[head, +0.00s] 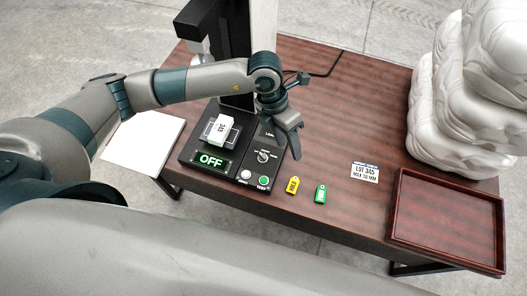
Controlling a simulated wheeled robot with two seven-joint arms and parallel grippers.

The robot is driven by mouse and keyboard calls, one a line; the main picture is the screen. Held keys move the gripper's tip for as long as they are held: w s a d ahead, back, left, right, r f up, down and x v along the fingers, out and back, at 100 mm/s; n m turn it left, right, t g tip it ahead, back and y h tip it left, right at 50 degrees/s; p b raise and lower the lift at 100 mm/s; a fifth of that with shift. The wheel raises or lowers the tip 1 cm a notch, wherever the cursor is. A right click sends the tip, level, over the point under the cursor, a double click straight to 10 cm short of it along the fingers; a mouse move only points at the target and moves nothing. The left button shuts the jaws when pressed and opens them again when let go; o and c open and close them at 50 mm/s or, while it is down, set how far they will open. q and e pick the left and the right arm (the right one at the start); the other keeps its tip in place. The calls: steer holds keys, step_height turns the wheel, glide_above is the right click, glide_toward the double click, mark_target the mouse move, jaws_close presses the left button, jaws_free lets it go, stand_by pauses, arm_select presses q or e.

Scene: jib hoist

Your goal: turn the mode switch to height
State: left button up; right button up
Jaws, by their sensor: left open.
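The mode switch (263,157) is a small round knob with a pale mark on the black control panel (215,173). Tiny labels are printed around it, too small to read. My left gripper (295,143) is open and empty, above and just right of the knob, apart from it as far as I can tell. A display (211,160) on the panel reads OFF in green. A white button (245,174) and a green button (264,180) sit below the knob. A white block (221,130) with printed marks rests on the panel's plate. My right gripper is not in view.
A yellow tag (292,186) and a green tag (320,194) lie right of the panel. A printed card (364,172), a brown tray (398,236) and stacked white sacks (455,125) are farther right. A black column rises behind the panel.

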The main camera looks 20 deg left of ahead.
arm_select(q)
steer(key=w+a+t+y, duration=0.1)
steer(key=w+a+y, duration=0.2)
steer(key=a, duration=0.5)
steer(key=shift+w+a+f+n+y, duration=0.2)
steer(key=shift+w+n+y, duration=0.1)
steer(key=shift+w, duration=0.25)
steer(key=b, duration=0.7)
glide_toward(263, 155)
step_height(263, 155, down, 8)
steer(key=shift+s+f, duration=0.1)
steer(key=shift+s, duration=0.05)
steer(key=c, duration=1.1)
